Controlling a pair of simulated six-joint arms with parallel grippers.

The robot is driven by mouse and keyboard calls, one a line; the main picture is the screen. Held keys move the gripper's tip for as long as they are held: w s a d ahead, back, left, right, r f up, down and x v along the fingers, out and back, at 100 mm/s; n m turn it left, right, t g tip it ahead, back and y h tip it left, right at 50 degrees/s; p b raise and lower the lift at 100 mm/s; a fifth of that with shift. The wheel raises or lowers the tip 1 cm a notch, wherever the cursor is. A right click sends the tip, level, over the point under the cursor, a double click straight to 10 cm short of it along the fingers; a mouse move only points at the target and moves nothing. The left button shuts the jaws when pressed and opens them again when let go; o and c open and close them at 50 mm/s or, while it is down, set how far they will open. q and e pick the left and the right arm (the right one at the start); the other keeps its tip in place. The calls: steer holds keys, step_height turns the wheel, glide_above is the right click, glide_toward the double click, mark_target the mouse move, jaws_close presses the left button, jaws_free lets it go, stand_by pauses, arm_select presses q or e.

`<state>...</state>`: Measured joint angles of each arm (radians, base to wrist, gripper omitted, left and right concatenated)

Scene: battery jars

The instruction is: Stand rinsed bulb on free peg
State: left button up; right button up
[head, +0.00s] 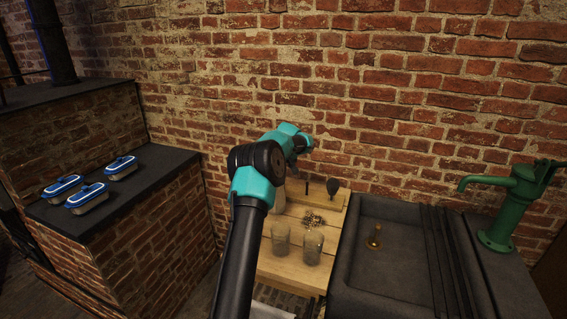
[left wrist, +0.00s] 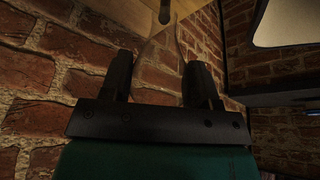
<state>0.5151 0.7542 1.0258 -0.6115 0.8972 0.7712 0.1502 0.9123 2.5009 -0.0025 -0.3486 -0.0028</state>
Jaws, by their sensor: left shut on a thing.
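My left gripper (head: 296,174) is at the end of the teal and black arm, low over the left back of the wooden bench (head: 289,264). In the left wrist view its two dark fingers (left wrist: 158,82) stand apart around a clear, see-through thing (left wrist: 160,55), which seems to be the bulb and narrows away from the fingers. A pale part of it (head: 280,200) seems to show beside the arm. A thin bare peg (head: 307,188) stands at the bench's back; a dark peg also shows in the left wrist view (left wrist: 165,13). A dark rounded bulb (head: 332,187) stands upright right of it.
Two clear glass jars (head: 281,238) (head: 312,246) stand on the bench, with a dark clustered pile (head: 313,219) behind. A stone sink (head: 398,270) with a brass piece (head: 374,237) and a green pump (head: 508,205) lie right. Blue-lidded boxes (head: 88,197) sit left. A brick wall (head: 400,100) rises behind.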

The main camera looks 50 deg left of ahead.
arm_select(q)
steer(key=shift+f, duration=2.65)
steer(key=o, duration=1.1)
steer(key=v, duration=1.7)
steer(key=shift+r, duration=0.15)
steer(key=shift+d, duration=0.2)
